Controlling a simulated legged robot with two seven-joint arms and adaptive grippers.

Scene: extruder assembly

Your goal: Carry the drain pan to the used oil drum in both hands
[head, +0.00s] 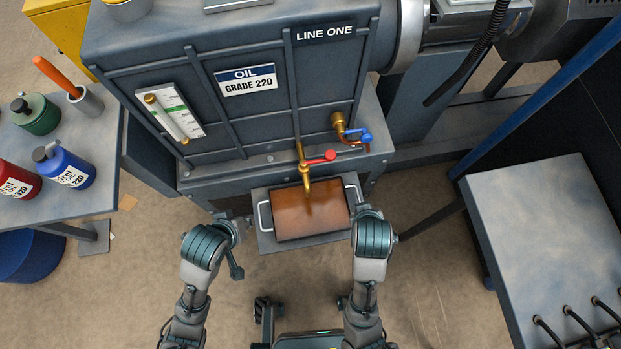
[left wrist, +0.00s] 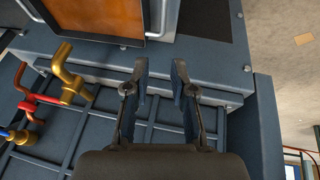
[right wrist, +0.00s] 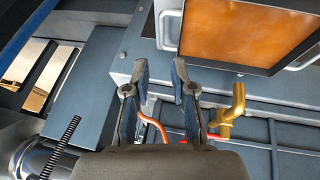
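The drain pan (head: 312,239) holds brown oil and sits on a grey ledge under the brass tap. It has a pale handle on its left side (head: 265,217) and another on its right. My left gripper (head: 243,222) is just left of the left handle. In the left wrist view its fingers (left wrist: 160,68) are apart and empty, with the handle (left wrist: 158,20) beyond them. My right gripper is mostly hidden by its arm near the right handle. In the right wrist view its fingers (right wrist: 160,68) are apart and empty, short of the handle (right wrist: 168,25).
The brass tap (head: 305,172) with a red lever hangs over the pan. A blue drum (head: 30,257) stands partly under the left bench, which holds bottles; its label is not visible. A grey table (head: 545,225) stands at right. Open floor lies in front.

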